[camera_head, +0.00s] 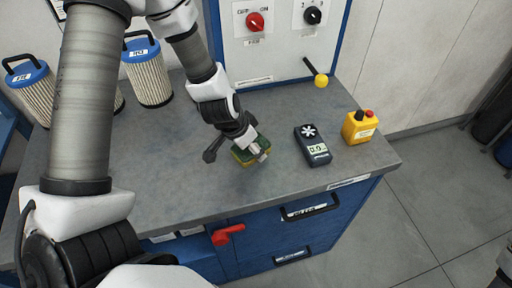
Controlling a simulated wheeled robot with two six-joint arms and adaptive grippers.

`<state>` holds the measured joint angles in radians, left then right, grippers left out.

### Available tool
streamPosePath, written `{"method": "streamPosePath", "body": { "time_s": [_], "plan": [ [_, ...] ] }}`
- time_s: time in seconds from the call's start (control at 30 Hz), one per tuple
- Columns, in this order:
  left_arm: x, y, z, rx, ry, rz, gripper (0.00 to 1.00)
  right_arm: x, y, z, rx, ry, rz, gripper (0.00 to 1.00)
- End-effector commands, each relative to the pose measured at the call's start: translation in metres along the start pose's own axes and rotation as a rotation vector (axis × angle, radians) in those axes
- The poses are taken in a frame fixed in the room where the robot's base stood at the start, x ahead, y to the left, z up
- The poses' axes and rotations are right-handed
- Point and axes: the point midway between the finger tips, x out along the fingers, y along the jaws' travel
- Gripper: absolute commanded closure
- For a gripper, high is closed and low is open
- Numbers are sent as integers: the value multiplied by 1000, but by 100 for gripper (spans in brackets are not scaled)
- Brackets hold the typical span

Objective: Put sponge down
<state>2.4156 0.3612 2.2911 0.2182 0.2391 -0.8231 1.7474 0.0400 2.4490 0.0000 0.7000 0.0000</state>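The sponge (241,156), green above and yellow below, is at the counter's front middle. My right gripper is not in view.
A dark handheld meter (313,146) lies right of the sponge. A yellow button box (359,127) stands beyond it. Blue-capped filters (148,75) stand at the back left. A panel with knobs (280,40) rises behind. The counter left of the sponge is clear.

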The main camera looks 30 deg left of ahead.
Motion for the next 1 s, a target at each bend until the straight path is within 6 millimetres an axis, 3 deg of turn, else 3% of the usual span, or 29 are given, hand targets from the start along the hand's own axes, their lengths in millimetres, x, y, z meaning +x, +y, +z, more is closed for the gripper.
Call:
{"method": "streamPosePath", "body": {
  "time_s": [0.3,0.33,0.4,0.77,0.87,1.0],
  "plan": [
    [4,0,1,2,0,0,90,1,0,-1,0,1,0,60],
    [3,0,0,1,0,0,28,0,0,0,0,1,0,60],
    [2,0,0,2,0,0,10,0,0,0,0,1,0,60],
    [-2,0,-2,2,1,-1,10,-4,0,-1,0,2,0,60],
    [-18,-1,-4,0,3,0,10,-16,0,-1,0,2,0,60],
    [-56,0,-7,-3,4,1,10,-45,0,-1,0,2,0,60]
  ]
}}
